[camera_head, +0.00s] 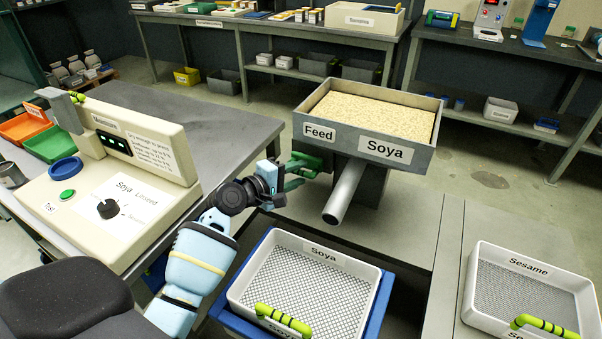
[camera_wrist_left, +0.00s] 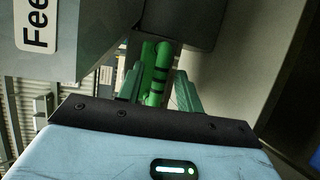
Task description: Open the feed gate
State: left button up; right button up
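The feed hopper (camera_head: 421,158), a grey metal box labelled Feed and Soya, is full of pale grain. A grey spout (camera_head: 345,192) slopes down from its front. A green handle (camera_head: 308,160) sits at its lower left. My left gripper (camera_head: 293,173) is at this handle. In the wrist view my left gripper (camera_wrist_left: 158,88) has green fingers on either side of the handle, with a narrow gap showing; it looks open. My right gripper is out of view.
A Soya sieve tray (camera_head: 237,294) with a green handle sits in a blue frame below the spout. A Sesame tray (camera_head: 468,300) is at right. The Moisture meter (camera_head: 160,150) stands on the left table. Shelved benches line the back, with open floor between.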

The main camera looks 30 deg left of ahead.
pick_arm(q)
jog(key=shift+x, duration=0.8)
jog(key=shift+c, duration=0.4)
grip_shut()
